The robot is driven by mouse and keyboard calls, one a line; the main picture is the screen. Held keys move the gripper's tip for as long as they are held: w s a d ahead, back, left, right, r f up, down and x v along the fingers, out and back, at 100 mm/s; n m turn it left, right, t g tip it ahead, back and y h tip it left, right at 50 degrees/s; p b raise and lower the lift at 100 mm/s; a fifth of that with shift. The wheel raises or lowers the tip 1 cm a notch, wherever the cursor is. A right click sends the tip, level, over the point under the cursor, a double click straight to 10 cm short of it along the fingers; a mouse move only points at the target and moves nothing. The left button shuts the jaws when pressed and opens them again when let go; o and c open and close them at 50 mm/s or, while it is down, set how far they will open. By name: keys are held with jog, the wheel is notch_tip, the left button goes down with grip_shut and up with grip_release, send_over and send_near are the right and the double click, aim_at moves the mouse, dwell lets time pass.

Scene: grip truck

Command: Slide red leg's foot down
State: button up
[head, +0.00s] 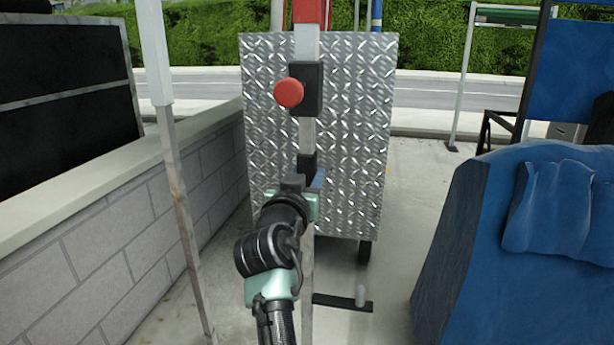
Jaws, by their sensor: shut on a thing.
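The red leg (310,12) stands upright at top centre, with its upper end out of frame. Below its red part, a pale grey square foot section (306,135) runs down in front of the metal-plated cart. A black clamp block (312,75) with a round red knob (289,93) sits around this section. My gripper (306,172) is below the knob, shut on the foot section. My wrist hides part of it, and the pole shows again lower down, running out of the bottom of the picture. Its bottom end is not visible.
The diamond-plate cart (355,150) stands behind the leg. A pale pole (172,165) and a block wall (120,215) are to the left. A blue-covered load (470,250) is at right. A black bar (343,303) with a grey peg lies low on the ground.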

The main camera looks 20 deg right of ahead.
aim_at(306, 236)
grip_shut()
jog(key=shift+f, duration=0.1)
dwell(0.8)
notch_tip(306, 236, down, 12)
jog(key=b, duration=0.8)
jog(key=shift+f, duration=0.35)
jog(key=o, duration=0.9)
grip_release()
jog(key=shift+o, duration=0.3)
jog(key=shift+r, duration=0.2)
